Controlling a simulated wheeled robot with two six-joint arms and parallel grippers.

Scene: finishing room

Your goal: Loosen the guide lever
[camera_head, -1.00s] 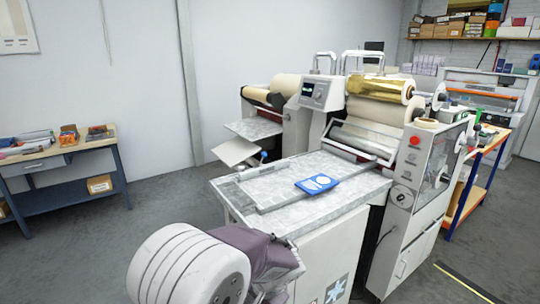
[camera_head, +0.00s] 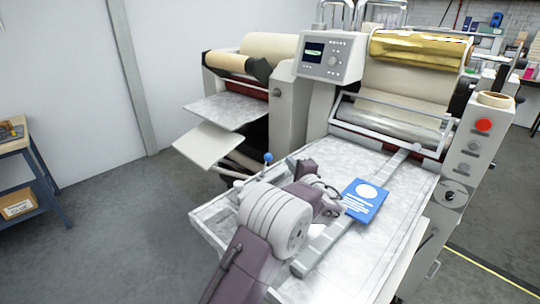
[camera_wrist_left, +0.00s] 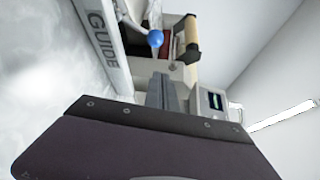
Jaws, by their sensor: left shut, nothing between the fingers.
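The guide lever shows as a blue ball knob (camera_head: 267,157) on a thin stem, at the far left side of the machine's feed table. In the left wrist view the blue knob (camera_wrist_left: 155,38) is just beyond my fingertips, and the white guide bar (camera_wrist_left: 104,45) marked GUIDE runs beside it. My left gripper (camera_head: 291,162) is over the table, to the right of the knob and apart from it. In the left wrist view its fingers (camera_wrist_left: 163,90) are together and empty. The lever's base is not clear. My right gripper is not in view.
A blue card (camera_head: 366,200) lies on the feed table (camera_head: 390,250) beside a grey bar. Rollers with gold foil (camera_head: 420,48) and a control box (camera_head: 328,60) stand behind. A white tray (camera_head: 207,145) juts out at left.

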